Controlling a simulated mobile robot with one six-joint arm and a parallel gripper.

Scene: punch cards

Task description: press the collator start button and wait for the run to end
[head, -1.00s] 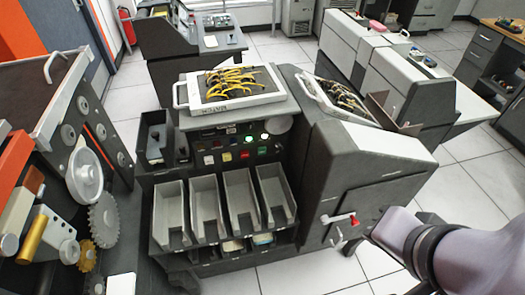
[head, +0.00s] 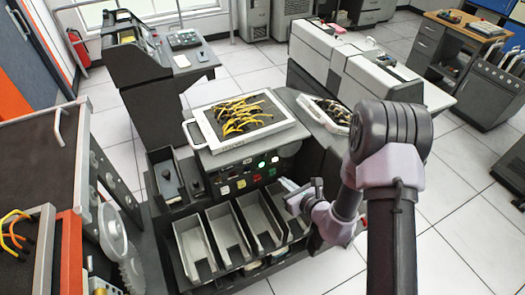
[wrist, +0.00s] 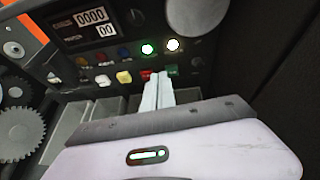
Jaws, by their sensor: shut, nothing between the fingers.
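The collator (head: 165,222) stands in the middle of the head view. Its dark control panel (wrist: 90,55) has a row of buttons: white (wrist: 103,80), yellow (wrist: 124,77), red (wrist: 147,73) and green (wrist: 171,70). I cannot read their labels. Above them a green lamp (wrist: 147,49) and a white lamp (wrist: 173,45) are lit. The counter (wrist: 91,16) shows 0000. My gripper (wrist: 158,76) is shut and empty. In the wrist view its tips overlap the panel between the red and green buttons. I cannot tell whether they touch it. It also shows in the head view (head: 289,187).
Grey card bins (head: 193,245) stand below the panel. A white-framed plugboard (head: 240,118) with yellow wires lies on top. A machine with gears (wrist: 22,135) stands to the left. Open tiled floor (head: 455,215) lies to the right.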

